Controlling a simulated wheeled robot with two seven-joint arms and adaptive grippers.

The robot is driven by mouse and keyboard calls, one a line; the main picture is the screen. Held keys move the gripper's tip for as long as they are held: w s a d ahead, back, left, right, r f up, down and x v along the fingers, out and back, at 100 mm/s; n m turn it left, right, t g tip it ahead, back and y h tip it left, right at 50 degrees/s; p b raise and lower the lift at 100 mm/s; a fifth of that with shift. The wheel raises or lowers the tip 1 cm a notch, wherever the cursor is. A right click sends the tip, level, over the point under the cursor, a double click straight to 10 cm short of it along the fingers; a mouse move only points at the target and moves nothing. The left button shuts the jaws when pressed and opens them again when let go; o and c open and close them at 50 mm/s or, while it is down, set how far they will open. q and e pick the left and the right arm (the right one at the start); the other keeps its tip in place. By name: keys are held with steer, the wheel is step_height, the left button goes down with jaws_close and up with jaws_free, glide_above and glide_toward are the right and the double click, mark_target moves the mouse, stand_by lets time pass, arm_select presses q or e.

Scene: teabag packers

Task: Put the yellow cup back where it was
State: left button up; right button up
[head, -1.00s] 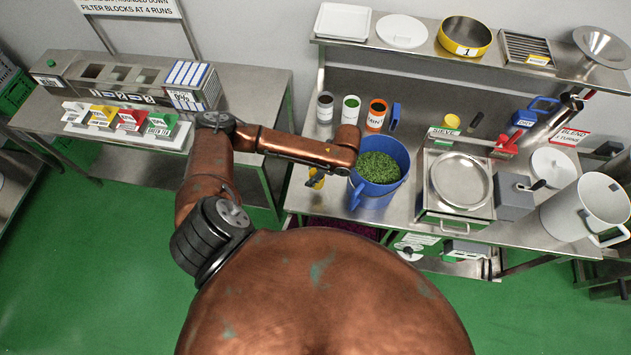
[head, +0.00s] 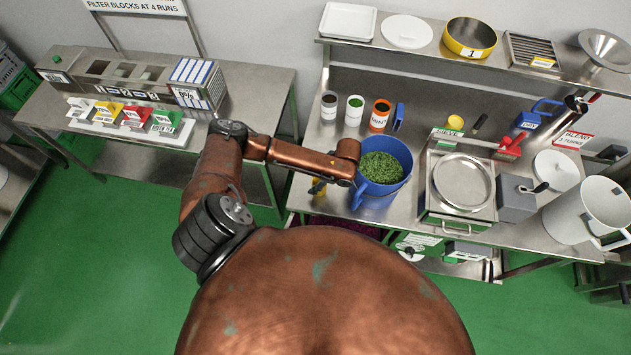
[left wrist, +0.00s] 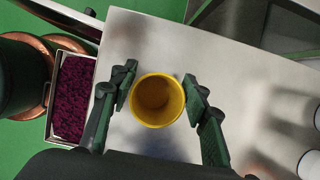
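The yellow cup (left wrist: 157,101) shows in the left wrist view from above, open end towards the camera, and it looks empty. In the head view the yellow cup (head: 318,187) is a small, partly hidden patch below my left gripper (head: 325,181), near the bench's front left corner. Whether its base touches the bench cannot be told. My right gripper is not in view.
The blue bucket (head: 399,187) of green leaves stands right beside my left wrist. Three labelled canisters (head: 355,110) stand behind. A smaller yellow item (head: 455,122) is by the sieve (head: 462,184). A tray of purple material (left wrist: 75,98) lies beyond the bench edge. Bare steel surrounds the cup.

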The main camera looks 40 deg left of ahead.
arm_select(q)
steer(key=o, duration=0.3)
steer(key=b+v, duration=0.1)
steer(key=v, duration=1.1)
steer(key=shift+r, duration=0.1)
